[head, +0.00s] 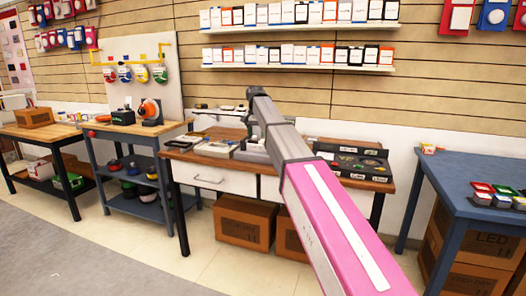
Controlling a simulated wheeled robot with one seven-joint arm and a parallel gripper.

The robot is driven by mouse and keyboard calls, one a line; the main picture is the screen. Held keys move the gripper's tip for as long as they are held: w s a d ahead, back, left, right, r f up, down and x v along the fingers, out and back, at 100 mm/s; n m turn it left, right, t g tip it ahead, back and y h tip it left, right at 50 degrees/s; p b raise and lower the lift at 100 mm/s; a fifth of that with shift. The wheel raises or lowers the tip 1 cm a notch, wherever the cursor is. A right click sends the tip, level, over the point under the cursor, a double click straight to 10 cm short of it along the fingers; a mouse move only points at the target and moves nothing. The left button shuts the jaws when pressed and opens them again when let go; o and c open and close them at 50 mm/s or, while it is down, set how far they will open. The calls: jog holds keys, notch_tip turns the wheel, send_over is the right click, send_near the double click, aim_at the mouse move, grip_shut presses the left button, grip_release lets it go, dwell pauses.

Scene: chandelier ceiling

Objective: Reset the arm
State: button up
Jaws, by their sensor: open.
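My arm, with a pink link bearing a white stripe and grey links beyond it, reaches from the bottom edge right of centre up toward the middle of the head view. Its far grey end bends over in front of the wooden-topped table (213,149). I cannot make out any gripper fingers there, and I see nothing held. The arm hides part of the table and what lies on it.
A black tray (371,172) lies on the table's right side. Cardboard boxes (243,222) stand beneath. A blue table (455,187) is at right, workbenches (140,131) at left. Shelves (300,67) hang on the wall. Open floor (70,250) lies at front left.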

jog(key=s+d+f+n, duration=0.1)
jog(key=s+d+f, duration=0.35)
jog(key=f, duration=0.45)
jog(key=s+d+f, duration=0.4)
jog(key=s+f, duration=0.1)
jog(key=f, duration=0.3)
jog(key=s+d+f+n, duration=0.1)
jog(key=s+d+f, duration=0.3)
jog(key=f, duration=0.5)
jog(key=s+d+f, duration=0.4)
jog(key=s+f, duration=0.3)
jog(key=s, duration=0.2)
jog(key=s+d+f+n, duration=0.1)
jog(key=s+d+f, duration=0.4)
jog(key=s+f, duration=0.3)
jog(key=shift+s+d, duration=0.15)
jog(key=shift+s, duration=1.1)
